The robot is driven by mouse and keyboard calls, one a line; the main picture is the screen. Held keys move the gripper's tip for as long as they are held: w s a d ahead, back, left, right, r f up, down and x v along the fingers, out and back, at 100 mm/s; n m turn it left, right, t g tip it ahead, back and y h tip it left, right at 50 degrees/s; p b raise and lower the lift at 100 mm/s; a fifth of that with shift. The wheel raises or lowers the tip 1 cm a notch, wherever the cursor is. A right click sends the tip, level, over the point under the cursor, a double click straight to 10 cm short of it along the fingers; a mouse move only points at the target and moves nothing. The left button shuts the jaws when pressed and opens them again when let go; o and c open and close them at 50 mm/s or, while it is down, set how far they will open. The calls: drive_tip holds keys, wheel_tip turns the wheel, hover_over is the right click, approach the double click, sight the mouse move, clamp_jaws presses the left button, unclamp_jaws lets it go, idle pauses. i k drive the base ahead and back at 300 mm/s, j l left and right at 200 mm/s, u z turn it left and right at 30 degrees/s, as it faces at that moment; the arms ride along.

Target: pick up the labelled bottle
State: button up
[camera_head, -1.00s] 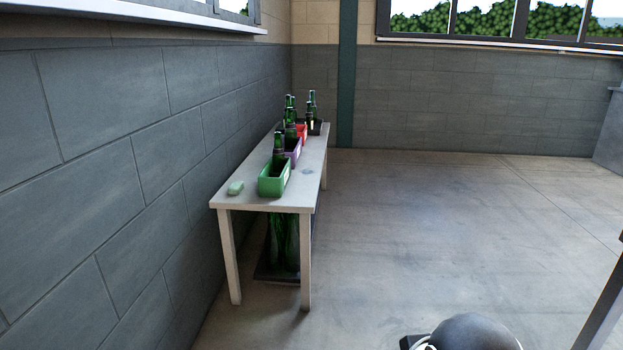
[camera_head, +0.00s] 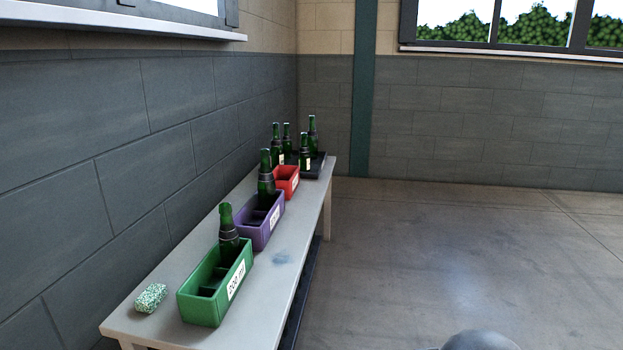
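Several dark green bottles stand at the far end of a long table. One bottle (camera_head: 305,158) there shows a pale label low on its body. Another bottle (camera_head: 279,156) just left of it also shows a pale patch. A further bottle (camera_head: 312,132) stands behind them in a black tray (camera_head: 319,168). One bottle (camera_head: 228,232) stands in the near green box, and another (camera_head: 266,178) stands in the purple box; I see no clear label on either. The boxes hide their lower parts. My gripper is not in view.
The pale table (camera_head: 268,298) runs along the left wall. On it are a green box (camera_head: 205,308) with a white tag, a purple box (camera_head: 262,232), a red box (camera_head: 290,184) and a speckled sponge-like block (camera_head: 151,298). Open floor (camera_head: 430,250) lies to the right.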

sight(305, 154)
drive_tip(key=i+l+u, duration=0.15)
drive_tip(key=l, duration=0.2)
drive_tip(key=i+l+u, duration=0.15)
drive_tip(key=l, duration=0.25)
drive_tip(key=i+l+u, duration=0.15)
drive_tip(key=l, duration=0.25)
drive_tip(key=i+l+u, duration=0.1)
drive_tip(key=l, duration=0.35)
drive_tip(key=i+j, duration=0.05)
drive_tip(key=i, duration=0.05)
